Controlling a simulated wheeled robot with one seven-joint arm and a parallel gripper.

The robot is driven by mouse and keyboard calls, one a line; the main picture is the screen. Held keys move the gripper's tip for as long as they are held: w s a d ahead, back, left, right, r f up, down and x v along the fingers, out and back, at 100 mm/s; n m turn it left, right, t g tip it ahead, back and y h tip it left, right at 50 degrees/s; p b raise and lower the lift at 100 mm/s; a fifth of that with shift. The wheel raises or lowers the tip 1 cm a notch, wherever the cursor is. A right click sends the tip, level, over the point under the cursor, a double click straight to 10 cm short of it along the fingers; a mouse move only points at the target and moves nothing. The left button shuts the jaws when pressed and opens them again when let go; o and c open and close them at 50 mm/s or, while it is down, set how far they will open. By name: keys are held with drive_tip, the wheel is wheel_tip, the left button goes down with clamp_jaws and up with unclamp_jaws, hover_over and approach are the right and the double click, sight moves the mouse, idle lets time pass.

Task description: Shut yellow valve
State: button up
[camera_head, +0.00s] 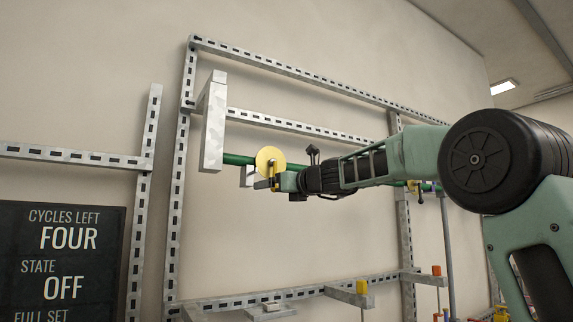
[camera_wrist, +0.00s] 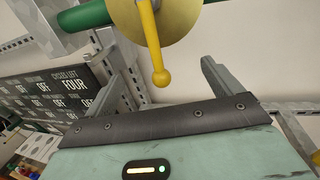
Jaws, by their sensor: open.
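The yellow valve shows in the head view as a round yellow disc (camera_head: 270,160) on a green pipe (camera_head: 238,160), with a yellow lever. In the wrist view the disc (camera_wrist: 184,18) is at the top, and the lever (camera_wrist: 151,35) hangs down from it to a ball end. My gripper (camera_head: 273,184) is at the valve. In the wrist view my gripper (camera_wrist: 156,62) is open, with one finger on each side of the lever. The lever lies between the fingers in the picture; I see no contact. Part of the valve is hidden behind my gripper in the head view.
A slotted metal frame (camera_head: 175,215) stands against the wall around the pipe. A grey bracket (camera_head: 213,125) sits left of the valve. A dark status board (camera_head: 62,262) reads OFF at lower left. Smaller orange and yellow parts (camera_head: 361,287) sit on a lower rail.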

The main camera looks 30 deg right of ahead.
drive_tip(key=a+b+v, duration=0.3)
drive_tip(key=v, duration=1)
drive_tip(key=shift+s+d, duration=0.25)
drive_tip(key=shift+s, duration=0.2)
